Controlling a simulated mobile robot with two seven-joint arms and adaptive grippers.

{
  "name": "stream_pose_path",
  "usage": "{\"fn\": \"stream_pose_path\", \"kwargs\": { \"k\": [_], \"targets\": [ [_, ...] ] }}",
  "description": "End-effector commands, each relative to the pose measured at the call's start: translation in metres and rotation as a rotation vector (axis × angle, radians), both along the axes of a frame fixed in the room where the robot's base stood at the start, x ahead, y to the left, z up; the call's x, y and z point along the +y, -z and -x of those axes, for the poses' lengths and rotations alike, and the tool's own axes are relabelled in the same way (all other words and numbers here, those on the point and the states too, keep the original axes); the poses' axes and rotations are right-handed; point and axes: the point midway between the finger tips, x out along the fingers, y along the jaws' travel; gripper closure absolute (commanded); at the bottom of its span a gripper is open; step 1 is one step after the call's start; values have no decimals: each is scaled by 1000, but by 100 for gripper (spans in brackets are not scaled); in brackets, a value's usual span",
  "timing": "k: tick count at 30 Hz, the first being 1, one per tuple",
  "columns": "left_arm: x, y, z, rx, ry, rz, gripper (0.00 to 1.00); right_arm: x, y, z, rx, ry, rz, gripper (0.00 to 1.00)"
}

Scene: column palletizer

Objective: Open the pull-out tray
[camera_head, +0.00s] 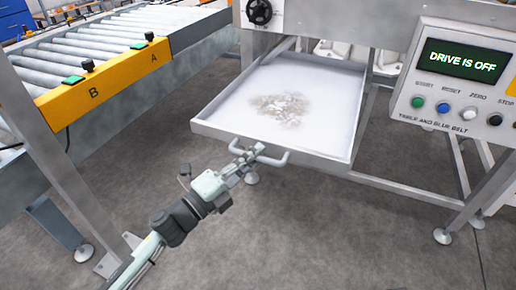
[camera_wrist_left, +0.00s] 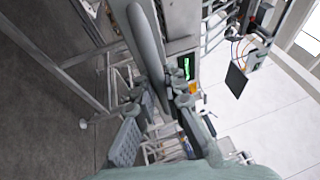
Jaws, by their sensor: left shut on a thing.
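The pull-out tray (camera_head: 210,122) is a shallow light-grey metal tray under the machine. It stands out from the frame, its white floor showing and a patch of crumbly debris (camera_head: 280,108) in its middle. A grey bar handle (camera_head: 273,161) is on its front wall. In the left wrist view the grey bar of the handle (camera_wrist_left: 146,42) runs down to between the gripper's fingers (camera_wrist_left: 160,112). The tray's back end is hidden under the machine. My right gripper is not in view.
A roller conveyor (camera_head: 85,50) with a yellow side plate stands on the left. A control panel (camera_head: 455,75) reading "DRIVE IS OFF" is on the right. Machine legs and a low crossbar (camera_head: 405,189) stand right of the tray. The grey floor before the tray is clear.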

Motion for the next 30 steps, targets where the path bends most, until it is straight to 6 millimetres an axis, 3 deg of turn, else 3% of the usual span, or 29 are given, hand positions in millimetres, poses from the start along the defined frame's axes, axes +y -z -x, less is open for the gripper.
{"fn": "stream_pose_path", "kwargs": {
  "k": [9, 10, 15, 25, 30],
  "targets": [
    [2, -1, -1, -1, -3, -1, 100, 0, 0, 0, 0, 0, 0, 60],
    [2, -1, -1, 0, -3, 0, 86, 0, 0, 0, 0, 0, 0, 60],
    [1, 0, -1, -1, -2, 0, 68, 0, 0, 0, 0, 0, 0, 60],
    [2, 0, 1, 0, -1, 0, 68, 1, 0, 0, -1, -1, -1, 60],
    [15, 5, 16, 3, -3, -1, 68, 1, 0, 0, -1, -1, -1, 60]
  ]
}}
